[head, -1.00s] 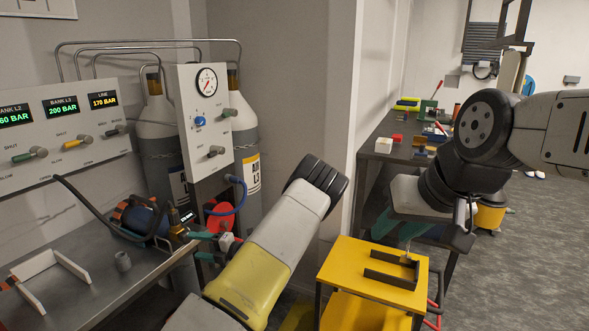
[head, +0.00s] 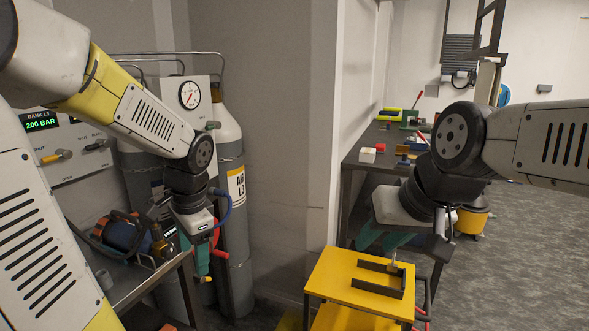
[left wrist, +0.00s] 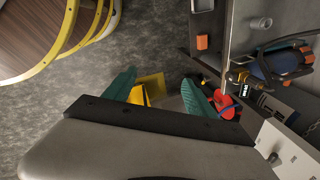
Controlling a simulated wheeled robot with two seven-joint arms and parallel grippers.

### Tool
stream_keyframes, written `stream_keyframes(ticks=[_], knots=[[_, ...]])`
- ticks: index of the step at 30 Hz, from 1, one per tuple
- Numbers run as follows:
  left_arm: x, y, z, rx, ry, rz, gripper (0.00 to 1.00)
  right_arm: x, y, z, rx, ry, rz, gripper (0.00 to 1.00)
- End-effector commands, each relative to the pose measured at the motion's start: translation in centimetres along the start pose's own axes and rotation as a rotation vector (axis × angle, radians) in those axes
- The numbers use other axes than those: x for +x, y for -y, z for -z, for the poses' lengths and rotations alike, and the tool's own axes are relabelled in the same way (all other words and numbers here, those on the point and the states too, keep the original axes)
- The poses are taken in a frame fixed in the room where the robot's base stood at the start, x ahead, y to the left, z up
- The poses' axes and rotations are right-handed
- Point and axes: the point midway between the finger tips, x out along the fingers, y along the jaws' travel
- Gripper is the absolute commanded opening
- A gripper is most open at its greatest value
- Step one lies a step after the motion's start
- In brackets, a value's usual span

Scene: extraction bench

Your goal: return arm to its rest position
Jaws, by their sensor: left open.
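My left gripper (head: 203,272) hangs pointing down in the head view, in front of the gas cylinders and beside the bench edge. In the left wrist view its two teal fingers (left wrist: 160,80) are apart with nothing between them. A red round part (left wrist: 224,104) lies beyond the right-hand finger there. My right gripper (head: 385,242) is above the yellow stand (head: 335,280), over a dark bracket (head: 380,284) and a small pale piece (head: 393,267). I cannot tell whether its fingers hold anything.
The gas cylinder (head: 231,190) and gauge panel (head: 190,95) stand behind my left arm. A metal bench (head: 130,288) with a blue-and-orange device (head: 122,232) is at left. A dark workbench (head: 385,160) with small items is at the back right. Grey floor is open at far right.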

Motion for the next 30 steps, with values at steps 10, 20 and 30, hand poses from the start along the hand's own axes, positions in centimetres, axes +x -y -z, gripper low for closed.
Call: stream_keyframes(ticks=[10, 20, 30], knots=[[-9.4, -7.2, -0.6, -0.61, -0.405, -0.077, 0.65, 0.0, 0.0, 0.0, 0.0, 0.0, 0.0, 0.36], [-11.7, -9.6, -0.8, -0.791, -0.52, -0.129, 0.65, 0.0, 0.0, 0.0, 0.0, 0.0, 0.0, 0.36], [-11.7, -9.6, -0.8, -0.789, -0.519, -0.128, 0.65, 0.0, 0.0, 0.0, 0.0, 0.0, 0.0, 0.36]])
